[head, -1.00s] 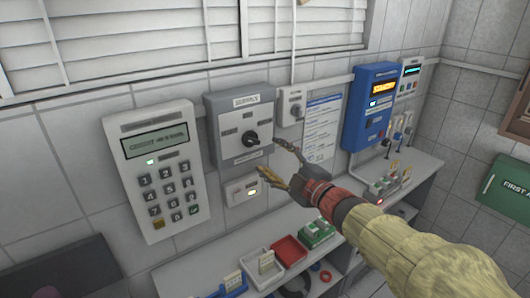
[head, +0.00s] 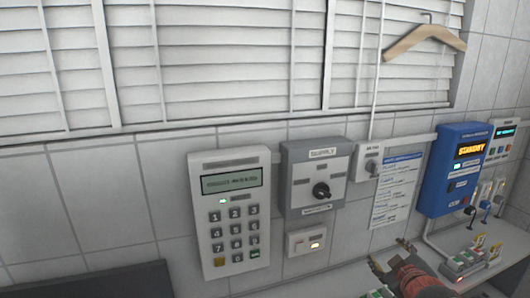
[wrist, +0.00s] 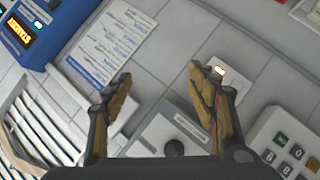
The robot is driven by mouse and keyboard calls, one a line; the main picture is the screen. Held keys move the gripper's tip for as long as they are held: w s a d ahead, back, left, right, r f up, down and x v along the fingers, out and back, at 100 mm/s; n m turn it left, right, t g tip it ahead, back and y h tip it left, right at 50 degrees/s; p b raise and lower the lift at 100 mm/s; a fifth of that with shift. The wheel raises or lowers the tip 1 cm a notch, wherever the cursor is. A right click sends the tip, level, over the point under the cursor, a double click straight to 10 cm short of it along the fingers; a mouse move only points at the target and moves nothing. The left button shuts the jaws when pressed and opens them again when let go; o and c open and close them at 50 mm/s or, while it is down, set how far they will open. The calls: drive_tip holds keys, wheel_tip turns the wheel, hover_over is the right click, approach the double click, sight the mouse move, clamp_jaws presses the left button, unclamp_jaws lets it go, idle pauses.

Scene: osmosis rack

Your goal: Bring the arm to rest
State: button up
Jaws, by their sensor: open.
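My gripper (head: 390,266) shows low in the head view, right of centre, in front of the wall and over the bench edge. In the wrist view my gripper (wrist: 159,75) has its two brown-padded fingers spread wide with nothing between them. The wall behind the fingers shows plain tiles. The fingers are apart from the supply box (head: 300,165) and its black knob (head: 321,190). Most of my arm is outside the head view.
A keypad panel (head: 234,183) hangs left of the supply box. A small lit switch (head: 306,241) is below it. A notice sheet (head: 396,190) and a blue unit (head: 450,180) are to the right. A hanger (head: 425,40) hangs before the blinds. The bench (head: 345,280) runs underneath.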

drive_tip(key=s+a+f+m+g, duration=0.1)
drive_tip(key=s+f+m+g, duration=0.2)
drive_tip(key=s, duration=0.5)
drive_tip(key=s+a+f+m+g, duration=0.1)
drive_tip(key=s+f+m+g, duration=0.25)
drive_tip(key=s, duration=0.35)
drive_tip(key=s+a+r+g+y, duration=0.1)
drive_tip(key=s+a+r+y, duration=0.1)
drive_tip(key=s+a, duration=0.9)
drive_tip(key=shift+a+r+y, duration=0.3)
drive_tip(key=shift+a+r, duration=0.45)
drive_tip(key=shift+a, duration=0.15)
drive_tip(key=shift+c, duration=0.6)
